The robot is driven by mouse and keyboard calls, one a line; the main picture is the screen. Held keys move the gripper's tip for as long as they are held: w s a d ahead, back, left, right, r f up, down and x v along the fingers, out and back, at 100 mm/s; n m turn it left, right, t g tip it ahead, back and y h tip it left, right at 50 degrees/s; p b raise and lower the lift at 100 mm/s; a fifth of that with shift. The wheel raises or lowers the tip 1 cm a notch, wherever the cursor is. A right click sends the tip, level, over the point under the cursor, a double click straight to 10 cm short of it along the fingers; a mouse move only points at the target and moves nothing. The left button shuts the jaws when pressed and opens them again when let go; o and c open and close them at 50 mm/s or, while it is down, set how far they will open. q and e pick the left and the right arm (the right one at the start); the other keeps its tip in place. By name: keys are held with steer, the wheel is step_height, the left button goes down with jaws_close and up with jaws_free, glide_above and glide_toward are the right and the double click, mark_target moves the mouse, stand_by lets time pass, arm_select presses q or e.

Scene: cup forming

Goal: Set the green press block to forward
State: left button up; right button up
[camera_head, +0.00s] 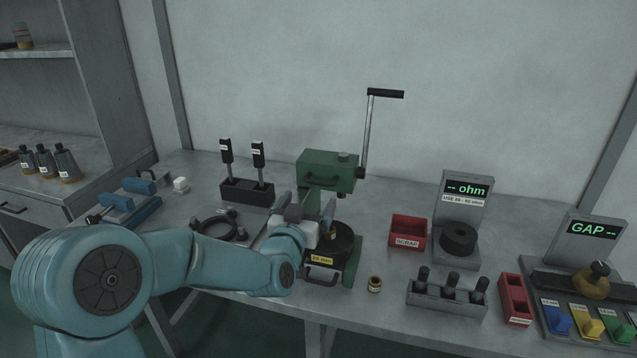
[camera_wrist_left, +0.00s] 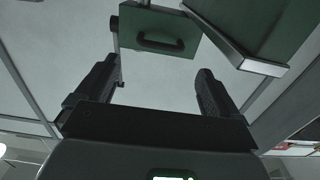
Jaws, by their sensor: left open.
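The green press block (camera_head: 326,172) with a dark handle on its front sits at the top of the press at the middle of the table. It also shows in the left wrist view (camera_wrist_left: 158,30), ahead of the fingers. A crank lever (camera_head: 367,135) rises at its right side. My left gripper (camera_head: 322,212) is in front of and below the block, partly hidden by my own arm. In the left wrist view its two fingers (camera_wrist_left: 155,92) are spread apart with nothing between them. My right gripper does not show.
A dark round press base (camera_head: 335,243) stands below the block. Red bins (camera_head: 408,232), an ohm meter (camera_head: 463,212) and a gap gauge (camera_head: 590,262) stand right. A black tool stand (camera_head: 246,192) is left. A small brass cup (camera_head: 375,284) stands at the front.

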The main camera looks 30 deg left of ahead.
mark_target(319, 184)
arm_select(q)
steer(key=p+x, duration=0.1)
steer(key=x, duration=0.7)
steer(key=shift+d, duration=0.1)
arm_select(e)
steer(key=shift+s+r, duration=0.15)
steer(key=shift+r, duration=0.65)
